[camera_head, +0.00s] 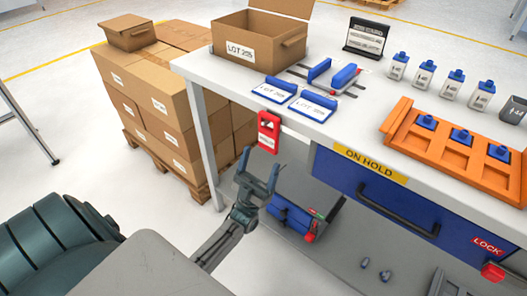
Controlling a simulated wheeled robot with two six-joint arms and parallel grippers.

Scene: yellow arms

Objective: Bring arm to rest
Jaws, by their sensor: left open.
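My left gripper (259,172) is open and empty. Its two fingers point up in the picture, just below a red tag (268,131) on the table's front edge. I cannot tell whether a fingertip touches the tag. The arm's dark wrist leads down to the lower left, behind a grey body part of mine. My right gripper is not in view.
A white table (218,72) holds an open cardboard box (262,41), blue-edged cards, several small bottles and an orange rack (398,134). A blue drawer (345,180) sits under it. Stacked cartons (150,92) stand on a pallet at left. Floor left of the gripper is clear.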

